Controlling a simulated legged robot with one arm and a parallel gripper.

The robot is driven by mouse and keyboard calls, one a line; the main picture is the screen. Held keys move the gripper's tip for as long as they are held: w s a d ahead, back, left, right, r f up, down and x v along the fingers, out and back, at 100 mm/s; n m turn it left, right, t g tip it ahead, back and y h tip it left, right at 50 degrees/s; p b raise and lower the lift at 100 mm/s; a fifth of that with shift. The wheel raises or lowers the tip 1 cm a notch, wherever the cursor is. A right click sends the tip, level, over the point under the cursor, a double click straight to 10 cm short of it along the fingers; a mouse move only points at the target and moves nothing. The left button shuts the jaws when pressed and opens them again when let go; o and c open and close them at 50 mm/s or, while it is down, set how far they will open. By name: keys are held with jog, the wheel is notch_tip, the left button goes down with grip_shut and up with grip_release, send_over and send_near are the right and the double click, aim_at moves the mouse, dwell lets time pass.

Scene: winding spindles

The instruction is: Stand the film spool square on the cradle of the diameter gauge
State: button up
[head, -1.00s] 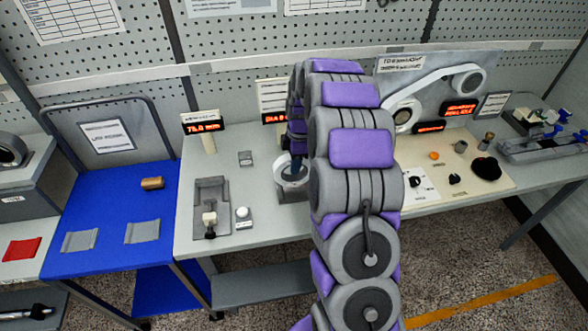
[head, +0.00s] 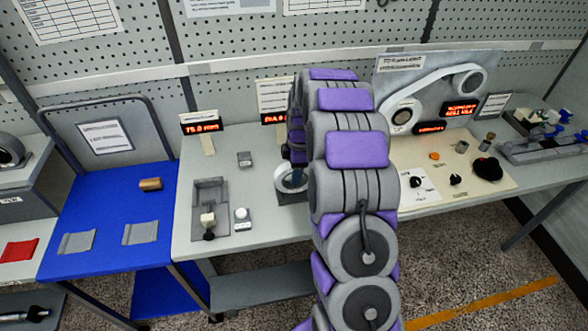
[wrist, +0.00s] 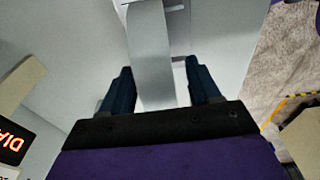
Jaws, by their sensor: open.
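The film spool (head: 283,181) shows in the head view as a pale ring with a dark middle, at the cradle of the diameter gauge (head: 289,198). My arm hides its right edge, and I cannot tell whether it stands square. In the wrist view the spool (wrist: 149,45) is a pale grey upright band between the fingers of my gripper (wrist: 158,68). The dark blue fingers are open, with a gap on each side of the band. In the head view my gripper is mostly hidden behind my arm, just above the spool.
The gauge's red display (wrist: 10,143) shows at the wrist view's lower left. A grey fixture (head: 210,208) and a small button block (head: 242,218) stand left of the gauge. A blue table (head: 100,205) is further left. A cream panel with knobs (head: 430,190) lies right of my arm.

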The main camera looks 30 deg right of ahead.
jog(key=shift+r, duration=0.1)
jog(key=r+p, duration=0.1)
jog(key=r, duration=0.3)
jog(key=d+r, duration=0.1)
jog(key=r, duration=0.3)
jog(key=r+p, duration=0.1)
jog(key=r, duration=0.3)
jog(key=shift+s+d+p, duration=0.2)
jog(key=shift+p, duration=0.1)
jog(key=shift+s+a+r, duration=0.15)
jog(key=shift+s+a, duration=0.05)
jog(key=shift+a, duration=0.1)
jog(key=s+a+r+m+g, duration=0.1)
jog(key=s+a+r+m, duration=0.25)
jog(key=s+a, duration=0.4)
jog(key=s+a+r+m, duration=0.35)
jog(key=s+a, duration=0.25)
jog(key=s, duration=0.3)
jog(key=s+a+m, duration=0.2)
jog(key=s+m, duration=0.2)
jog(key=s, duration=0.7)
jog(key=s+a+m+g+h, duration=0.1)
jog(key=s+a+m, duration=0.1)
jog(key=s, duration=0.9)
jog(key=shift+s+a+f+m, duration=0.2)
jog(key=shift+f+m, duration=0.25)
jog(key=shift+m, duration=0.45)
jog(key=shift+d, duration=0.15)
